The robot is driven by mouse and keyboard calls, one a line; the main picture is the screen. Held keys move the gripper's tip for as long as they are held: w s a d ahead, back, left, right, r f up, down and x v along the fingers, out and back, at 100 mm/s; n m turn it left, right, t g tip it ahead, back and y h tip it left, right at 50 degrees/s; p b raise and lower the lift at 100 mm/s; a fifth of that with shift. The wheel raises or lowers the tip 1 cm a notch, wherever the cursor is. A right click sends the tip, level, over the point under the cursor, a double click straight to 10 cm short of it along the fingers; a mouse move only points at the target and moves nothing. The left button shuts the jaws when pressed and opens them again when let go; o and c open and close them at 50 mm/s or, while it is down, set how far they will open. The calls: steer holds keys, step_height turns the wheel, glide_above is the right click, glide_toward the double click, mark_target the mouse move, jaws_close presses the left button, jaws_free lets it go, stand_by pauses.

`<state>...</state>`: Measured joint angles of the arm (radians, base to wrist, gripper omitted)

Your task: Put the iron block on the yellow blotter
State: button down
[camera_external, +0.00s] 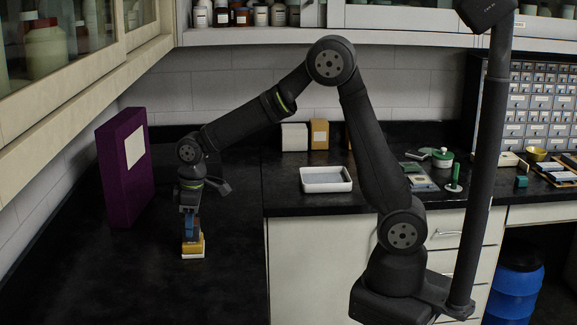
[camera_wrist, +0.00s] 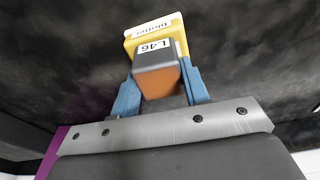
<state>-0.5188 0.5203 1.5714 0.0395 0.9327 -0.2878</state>
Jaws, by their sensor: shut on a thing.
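The yellow blotter (camera_external: 193,247) has a white base and sits on the black bench below my gripper (camera_external: 191,235). In the wrist view the blotter (camera_wrist: 131,45) shows its "blotter" label beyond the held block. My gripper's blue fingers (camera_wrist: 160,82) are shut on a small block (camera_wrist: 150,59) with a grey face, an orange-brown face and a label reading "L46". I take it for the iron block. It is right over or against the blotter; I cannot tell whether they touch. In the external view the fingers mostly hide it.
A tall purple binder (camera_external: 124,165) stands on the bench to the left of my gripper. A white tray (camera_external: 326,188) sits on the bench to the right. Several small items and a drawer cabinet (camera_external: 540,105) are farther right. The bench around the blotter is clear.

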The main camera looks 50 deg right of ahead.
mark_target(196, 221)
steer(key=shift+f, duration=0.15)
steer(key=c, duration=0.8)
jaws_free()
steer(key=r, duration=0.8)
steer(key=s+d+r, duration=0.1)
steer(key=r, duration=0.3)
steer(key=shift+r, duration=0.1)
